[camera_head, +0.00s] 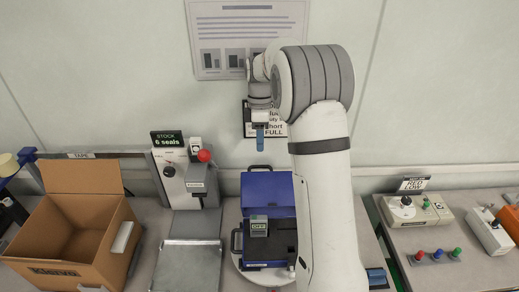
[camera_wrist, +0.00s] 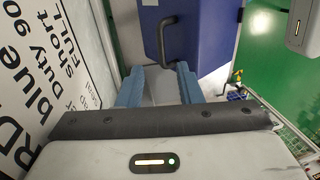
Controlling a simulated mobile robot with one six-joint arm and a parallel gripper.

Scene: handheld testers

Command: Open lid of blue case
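The blue case (camera_head: 265,264) stands on a round pale base on the bench. Its blue lid (camera_head: 268,192) appears raised at the back, above a dark interior, with a dark handle (camera_head: 258,168) along its top edge. In the wrist view the blue lid (camera_wrist: 215,35) and its handle (camera_wrist: 165,45) lie just beyond my fingers. My gripper (camera_head: 260,140) points down above the handle, close to the wall. In the wrist view my gripper (camera_wrist: 158,82) is open, with a gap between its blue fingers and nothing between them.
A small tester marked OFF (camera_head: 259,226) shows at the dark interior. A cardboard box (camera_head: 105,253) and a machine with a red knob (camera_head: 171,178) are to the left. Testers and coloured knobs (camera_head: 416,210) occupy the right bench. The wall sign (camera_wrist: 50,70) is close beside my gripper.

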